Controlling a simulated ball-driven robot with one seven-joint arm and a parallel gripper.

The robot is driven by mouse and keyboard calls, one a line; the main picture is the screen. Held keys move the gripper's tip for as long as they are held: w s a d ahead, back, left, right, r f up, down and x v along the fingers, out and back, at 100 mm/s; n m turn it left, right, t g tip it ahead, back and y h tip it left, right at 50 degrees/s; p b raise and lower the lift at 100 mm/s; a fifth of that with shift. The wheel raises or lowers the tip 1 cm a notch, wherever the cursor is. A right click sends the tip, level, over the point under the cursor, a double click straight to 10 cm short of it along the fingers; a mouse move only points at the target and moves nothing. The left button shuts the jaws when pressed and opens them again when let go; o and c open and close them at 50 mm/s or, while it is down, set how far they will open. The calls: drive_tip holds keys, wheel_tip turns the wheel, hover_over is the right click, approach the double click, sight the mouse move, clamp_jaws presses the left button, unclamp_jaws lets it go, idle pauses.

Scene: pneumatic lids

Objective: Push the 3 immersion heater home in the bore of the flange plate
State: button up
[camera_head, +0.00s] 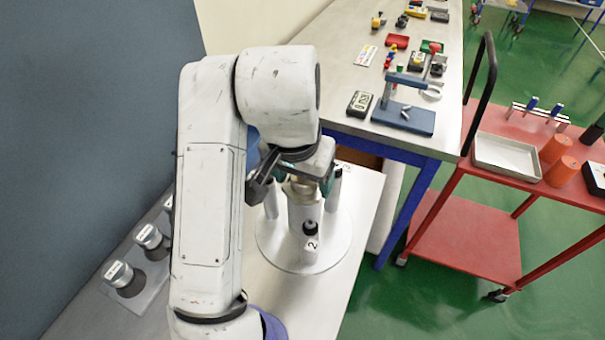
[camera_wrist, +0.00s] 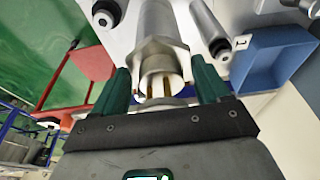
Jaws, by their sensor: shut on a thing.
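My gripper (camera_head: 302,182) is above a round white flange plate (camera_head: 272,253). In the wrist view its two green fingers (camera_wrist: 162,92) are shut on the immersion heater (camera_wrist: 158,68). The heater has a pale hexagonal collar, an open round head with brass-coloured pins, and a grey cylinder running away from the fingers. In the head view its collar and pale body (camera_head: 304,208) stand about upright over the plate. Its lower end and the bore are hidden, so I cannot tell how deep it sits. No number shows on the held heater.
A black-capped fitting marked 2 (camera_head: 311,228) stands in front, and one near a 3 label (camera_head: 336,182) behind. Black-and-silver parts (camera_head: 150,237) lie at left. A workbench (camera_head: 345,75) with tools and a red trolley (camera_head: 470,235) stand at right. A blue tray (camera_wrist: 270,62) is near the fingers.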

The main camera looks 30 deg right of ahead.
drive_tip(key=shift+f, duration=0.35)
drive_tip(key=o, duration=1)
drive_tip(key=p+v, duration=0.6)
drive_tip(key=v, duration=0.1)
drive_tip(key=shift+r, duration=0.1)
drive_tip(key=v, duration=1)
drive_tip(key=shift+a+r, duration=0.15)
drive_tip(key=shift+r, duration=0.15)
drive_tip(key=shift+s, duration=0.1)
